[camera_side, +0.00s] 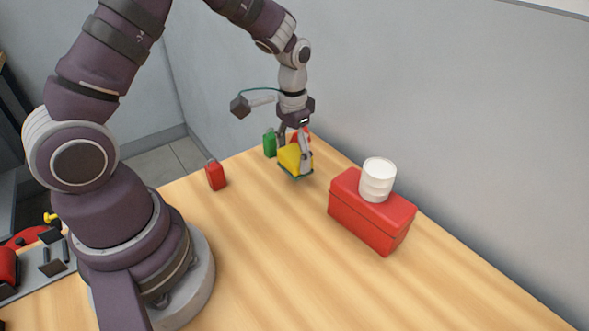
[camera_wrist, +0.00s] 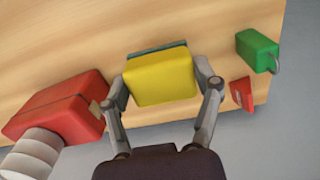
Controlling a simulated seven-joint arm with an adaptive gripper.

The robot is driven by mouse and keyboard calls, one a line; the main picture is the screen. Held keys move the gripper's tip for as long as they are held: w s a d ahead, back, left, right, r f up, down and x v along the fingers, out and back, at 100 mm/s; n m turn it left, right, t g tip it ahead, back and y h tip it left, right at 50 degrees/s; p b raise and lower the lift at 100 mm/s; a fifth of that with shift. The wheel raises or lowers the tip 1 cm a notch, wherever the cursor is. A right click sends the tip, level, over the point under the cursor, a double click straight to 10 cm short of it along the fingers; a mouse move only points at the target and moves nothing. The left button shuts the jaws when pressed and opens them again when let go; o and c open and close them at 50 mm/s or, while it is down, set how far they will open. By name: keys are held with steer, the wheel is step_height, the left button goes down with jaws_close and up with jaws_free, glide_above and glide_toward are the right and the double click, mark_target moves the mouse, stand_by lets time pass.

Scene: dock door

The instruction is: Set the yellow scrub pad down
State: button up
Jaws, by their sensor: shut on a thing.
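The yellow scrub pad (camera_wrist: 160,80) is a yellow block with a dark green layer along one face. My gripper (camera_wrist: 161,88) is shut on it, with one finger at each side. In the side view the pad (camera_side: 290,158) is between the fingers of my gripper (camera_side: 296,150), near the far end of the wooden table, green layer downward. The pad looks tilted there. I cannot tell whether its underside touches the table.
A red box (camera_side: 368,222) with a white ribbed cylinder (camera_side: 377,180) on top stands by the wall. A green padlock (camera_side: 269,144) and a small red thing (camera_wrist: 242,94) are near the pad. A red padlock (camera_side: 216,175) stands nearer. The wooden middle (camera_side: 265,230) is clear.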

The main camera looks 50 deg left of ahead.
steer(key=w, duration=0.3)
steer(key=shift+w+a+f, duration=0.15)
steer(key=shift+a, duration=0.15)
steer(key=shift+w+f, duration=0.1)
steer(key=shift+f, duration=1.65)
steer(key=o, duration=0.9)
steer(key=shift+f, duration=0.1)
steer(key=shift+o, duration=0.2)
step_height(320, 180, up, 12)
steer(key=s+d+r+t, duration=0.3)
steer(key=s+r, duration=0.5)
steer(key=s+d+t, duration=0.2)
steer(key=s, duration=0.5)
steer(key=shift+f+t, duration=0.3)
